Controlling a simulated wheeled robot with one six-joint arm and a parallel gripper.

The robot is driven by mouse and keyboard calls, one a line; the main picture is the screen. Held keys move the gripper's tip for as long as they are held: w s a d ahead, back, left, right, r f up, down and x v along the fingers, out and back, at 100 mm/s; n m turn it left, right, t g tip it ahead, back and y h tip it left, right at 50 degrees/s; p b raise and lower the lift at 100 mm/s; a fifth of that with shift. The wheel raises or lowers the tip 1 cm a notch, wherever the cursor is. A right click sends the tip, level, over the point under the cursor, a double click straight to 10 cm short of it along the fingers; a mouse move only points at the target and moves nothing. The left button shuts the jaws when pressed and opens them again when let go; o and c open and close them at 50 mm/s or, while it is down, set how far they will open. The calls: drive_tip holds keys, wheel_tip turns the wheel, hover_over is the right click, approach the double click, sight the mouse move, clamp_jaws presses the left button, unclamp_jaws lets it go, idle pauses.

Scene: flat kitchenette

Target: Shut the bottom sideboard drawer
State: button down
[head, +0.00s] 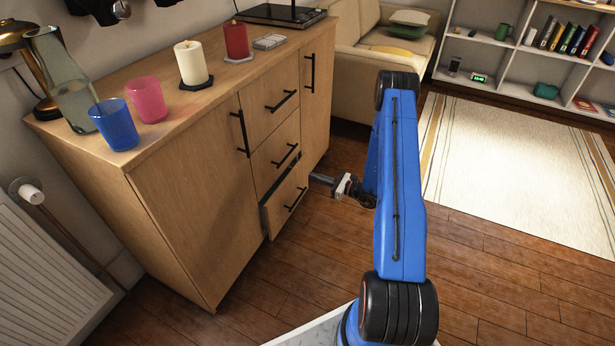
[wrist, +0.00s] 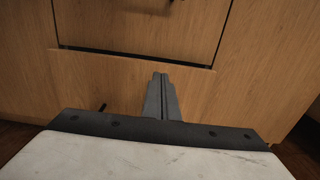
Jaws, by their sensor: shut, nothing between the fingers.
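The wooden sideboard (head: 185,205) stands on the left in the head view, with a middle column of drawers. Its bottom drawer (head: 277,214) stands out a little, with a dark gap along its top and side and a black bar handle (head: 296,200). In the wrist view the bottom drawer's front (wrist: 100,80) faces me below the dark gap. My gripper (head: 313,178) is shut and empty, low in front of the drawer column. In the wrist view its fingers (wrist: 160,78) point at the drawer front; I cannot tell whether they touch it.
Cups, candles and a glass vase (head: 66,85) stand on the sideboard top. A radiator (head: 45,265) is at the lower left. A sofa (head: 365,55) is behind, and a pale rug (head: 520,165) lies to the right. The wooden floor around my arm is clear.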

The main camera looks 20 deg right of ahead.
drive_tip(key=v, duration=0.7)
approach(292, 177)
drive_tip(key=x, duration=0.6)
drive_tip(key=shift+w+a, duration=0.1)
drive_tip(key=shift+w, duration=0.1)
idle(0.4)
drive_tip(key=x, duration=0.4)
drive_tip(key=shift+w+a, duration=0.15)
drive_tip(key=shift+w+r, duration=0.1)
drive_tip(key=shift+w, duration=0.1)
drive_tip(key=v, duration=1.8)
drive_tip(key=shift+a, duration=0.25)
